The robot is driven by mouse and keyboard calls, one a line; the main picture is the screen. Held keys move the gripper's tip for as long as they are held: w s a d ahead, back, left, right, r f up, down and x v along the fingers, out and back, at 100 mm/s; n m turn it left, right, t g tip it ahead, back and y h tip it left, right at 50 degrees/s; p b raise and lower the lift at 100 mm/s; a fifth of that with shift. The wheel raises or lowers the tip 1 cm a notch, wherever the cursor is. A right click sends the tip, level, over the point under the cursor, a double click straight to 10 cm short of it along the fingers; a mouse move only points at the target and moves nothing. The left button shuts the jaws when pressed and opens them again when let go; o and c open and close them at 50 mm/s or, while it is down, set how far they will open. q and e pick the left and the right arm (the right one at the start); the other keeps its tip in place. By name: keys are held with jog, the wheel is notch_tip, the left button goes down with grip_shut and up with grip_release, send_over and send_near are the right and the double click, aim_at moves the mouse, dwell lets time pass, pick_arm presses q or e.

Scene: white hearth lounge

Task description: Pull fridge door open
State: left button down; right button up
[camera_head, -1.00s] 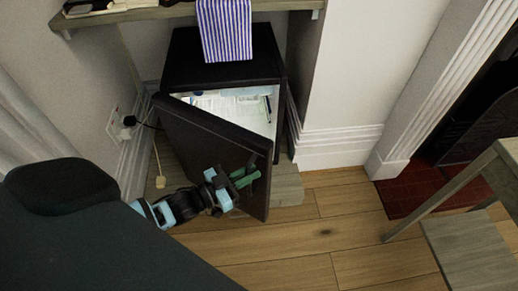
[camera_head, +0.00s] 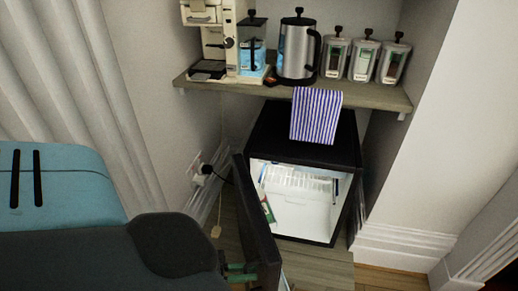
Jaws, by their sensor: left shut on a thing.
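The small black fridge (camera_head: 343,148) stands under the shelf, with its lit white interior (camera_head: 300,205) showing. Its black door (camera_head: 257,228) stands wide open, swung out to the left and seen nearly edge-on. My left gripper (camera_head: 243,272) is at the lower part of the door, on its left side; its green fingers show at the bottom of the view, shut on the door. The exact contact is partly hidden by my dark arm and the door. My right gripper is not in view.
A shelf (camera_head: 385,97) above the fridge holds a coffee machine (camera_head: 212,40), a kettle (camera_head: 297,52) and several canisters (camera_head: 363,58). A plug and socket (camera_head: 200,172) are on the left wall.

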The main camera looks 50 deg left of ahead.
pick_arm(q)
jog(key=shift+s+a, duration=0.4)
jog(key=shift+s, duration=0.2)
jog(key=c, duration=1.6)
grip_release()
jog(key=shift+o, duration=0.2)
jog(key=shift+r, duration=0.1)
